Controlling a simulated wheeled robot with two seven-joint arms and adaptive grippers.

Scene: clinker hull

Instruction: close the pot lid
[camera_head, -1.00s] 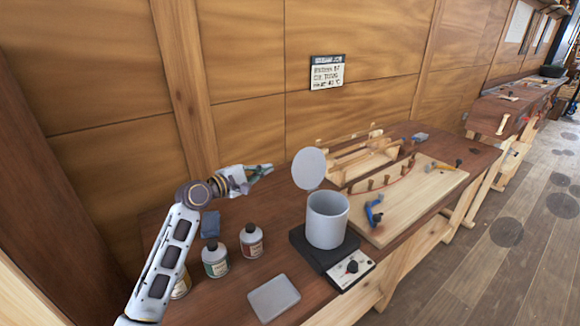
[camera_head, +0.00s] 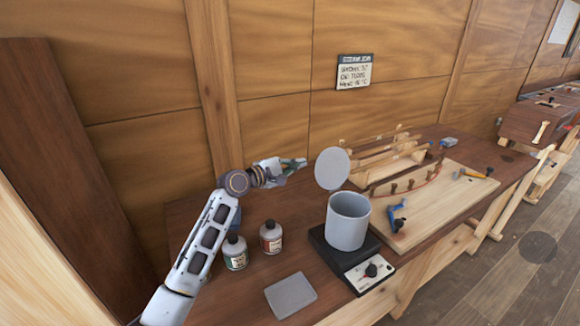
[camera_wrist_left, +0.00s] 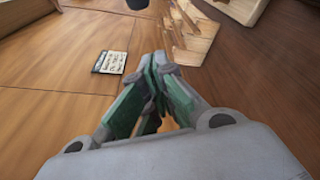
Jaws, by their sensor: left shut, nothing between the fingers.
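A grey pot (camera_head: 347,222) stands on a black hot plate (camera_head: 318,240) on the workbench. Its round grey lid (camera_head: 332,168) stands raised, nearly upright, at the pot's back left rim, so the pot is open. My left gripper (camera_head: 304,162) is behind and to the left of the lid, near the lid's upper edge in the picture. Its fingers are shut and empty. In the left wrist view, the green-padded fingers (camera_wrist_left: 156,60) meet at their tips. Neither the pot nor the lid can be made out in that view. My right gripper is not in view.
Two labelled bottles (camera_head: 271,237) stand left of the hot plate, and a flat grey slab (camera_head: 290,295) lies in front. A wooden board (camera_head: 440,205) with pegs and clamps lies to the right. A wooden wall with a sign (camera_head: 354,72) is behind.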

